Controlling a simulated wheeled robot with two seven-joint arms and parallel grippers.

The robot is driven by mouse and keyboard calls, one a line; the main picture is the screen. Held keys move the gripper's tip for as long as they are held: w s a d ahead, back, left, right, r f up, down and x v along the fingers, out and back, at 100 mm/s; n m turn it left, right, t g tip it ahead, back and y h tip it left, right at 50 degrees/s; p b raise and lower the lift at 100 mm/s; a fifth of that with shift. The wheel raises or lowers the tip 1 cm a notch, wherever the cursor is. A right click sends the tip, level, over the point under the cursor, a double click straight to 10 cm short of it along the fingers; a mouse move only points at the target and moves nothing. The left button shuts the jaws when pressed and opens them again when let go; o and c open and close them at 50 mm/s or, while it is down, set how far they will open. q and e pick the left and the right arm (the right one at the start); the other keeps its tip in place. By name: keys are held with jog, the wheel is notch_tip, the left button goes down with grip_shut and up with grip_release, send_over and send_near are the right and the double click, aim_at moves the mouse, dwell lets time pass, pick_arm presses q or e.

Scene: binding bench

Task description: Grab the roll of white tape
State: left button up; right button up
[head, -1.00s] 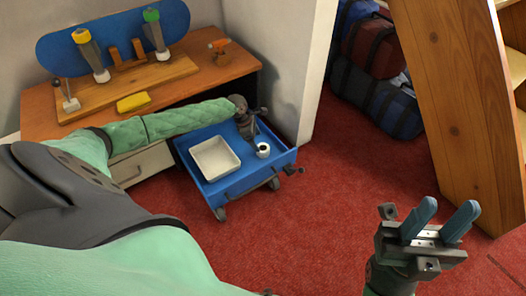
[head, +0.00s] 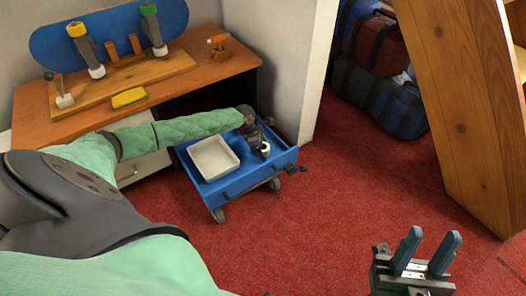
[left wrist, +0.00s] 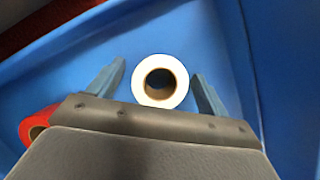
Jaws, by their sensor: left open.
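The roll of white tape (left wrist: 176,75) lies on the blue surface of the cart (left wrist: 75,78), its round hole facing my left wrist camera. My left gripper (left wrist: 160,85) is open, with one finger on each side of the roll and a small gap visible on both sides. In the head view the white roll (head: 265,150) is partly hidden by my left gripper (head: 262,146) over the cart's right part. My right gripper (head: 426,255) is open and empty over the red carpet at the lower right.
A red roll (left wrist: 36,124) lies left of the white one, partly hidden by my gripper. A white tray (head: 214,158) sits on the blue cart. Behind is a wooden bench (head: 180,90) with a yellow block (head: 129,97). A wooden frame (head: 455,100) stands at right.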

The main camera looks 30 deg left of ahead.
pick_arm(q)
jog(key=c, duration=1.1)
